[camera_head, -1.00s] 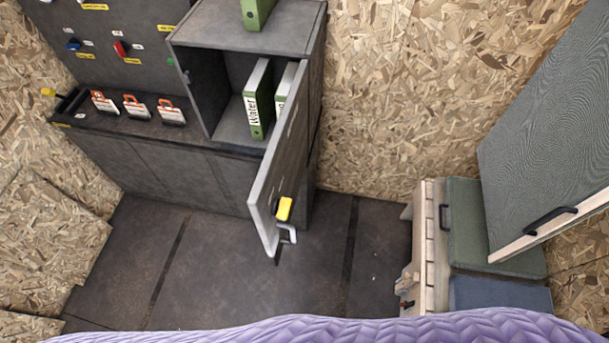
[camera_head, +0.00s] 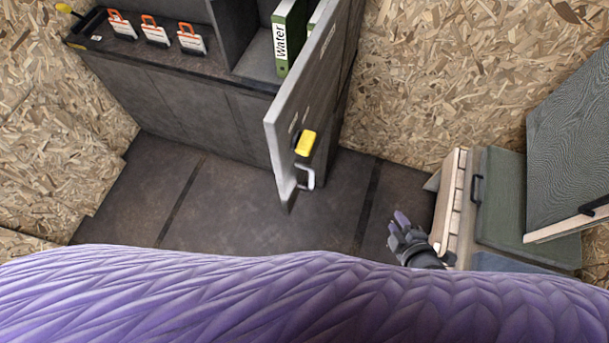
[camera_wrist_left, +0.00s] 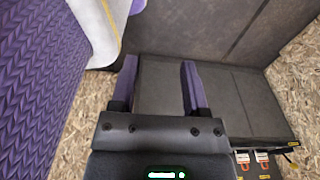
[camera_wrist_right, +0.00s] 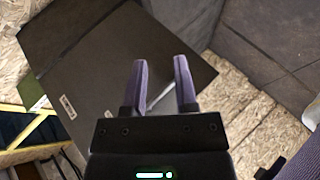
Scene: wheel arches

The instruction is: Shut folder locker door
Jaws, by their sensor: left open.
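The grey folder locker door (camera_head: 318,88) stands wide open in the head view, its free edge swung out toward me. A yellow piece (camera_head: 306,143) and a pale grey loop handle (camera_head: 307,178) sit near its lower free end. My right gripper (camera_head: 398,220) is right of the handle and apart from it. Its fingers stand apart in the right wrist view (camera_wrist_right: 161,65), with nothing visibly gripped. A dark panel lies beyond them; I cannot tell whether it is the door. My left gripper (camera_wrist_left: 157,72) is open and empty in the left wrist view, and out of the head view.
A green "Water" binder (camera_head: 289,40) stands inside the locker. Several orange-handled items (camera_head: 155,32) line the dark counter left of it. A wooden bench unit (camera_head: 455,200) with a green cushion (camera_head: 505,200) is at right. The floor (camera_head: 235,205) before the cabinet is clear.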

